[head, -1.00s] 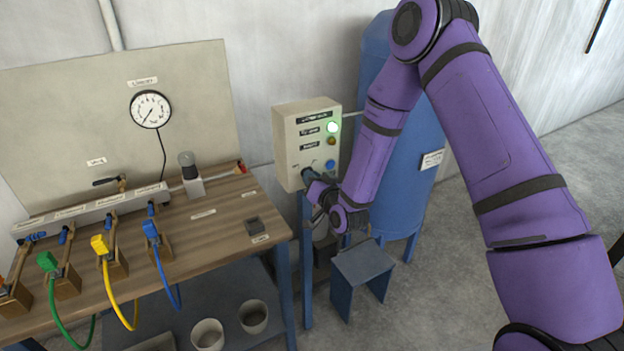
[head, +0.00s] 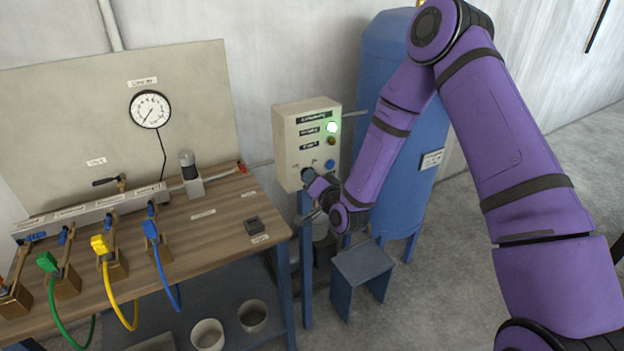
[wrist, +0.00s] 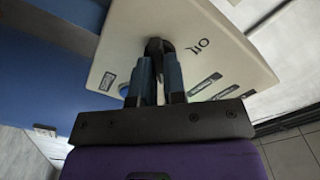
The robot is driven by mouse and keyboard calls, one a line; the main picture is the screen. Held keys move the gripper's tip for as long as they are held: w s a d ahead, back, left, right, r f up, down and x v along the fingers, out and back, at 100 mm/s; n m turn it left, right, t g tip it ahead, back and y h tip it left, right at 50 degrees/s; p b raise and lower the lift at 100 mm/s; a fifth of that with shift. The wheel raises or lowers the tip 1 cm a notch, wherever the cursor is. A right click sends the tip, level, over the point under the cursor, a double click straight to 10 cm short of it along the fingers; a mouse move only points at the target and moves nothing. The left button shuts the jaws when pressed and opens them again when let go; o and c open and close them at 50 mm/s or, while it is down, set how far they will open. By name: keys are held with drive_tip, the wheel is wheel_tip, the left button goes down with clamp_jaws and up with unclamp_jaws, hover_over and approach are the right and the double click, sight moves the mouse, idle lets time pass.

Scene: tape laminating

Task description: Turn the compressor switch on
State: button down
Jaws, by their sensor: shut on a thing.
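My gripper (head: 309,176) is at the box's lower left front. In the wrist view my gripper (wrist: 160,62) is shut on the dark switch knob (wrist: 155,46), with a finger on each side. The word "OFF" shows on the panel beside the knob in the wrist view. The fingers hide most of the knob, so its exact angle is hard to tell.
A blue tank (head: 385,70) stands behind my arm. A wooden bench (head: 215,225) with coloured hoses and a gauge board (head: 60,110) is at the left. A small blue-grey stand (head: 362,262) sits on the floor below the box.

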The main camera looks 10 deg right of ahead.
drive_tip(key=shift+f, duration=0.1)
drive_tip(key=c, duration=1.2)
unclamp_jaws()
drive_tip(key=shift+s, duration=0.1)
drive_tip(key=v, duration=1)
drive_tip(key=shift+s+d, duration=0.15)
drive_tip(key=shift+s, duration=0.2)
drive_tip(key=shift+w, duration=0.1)
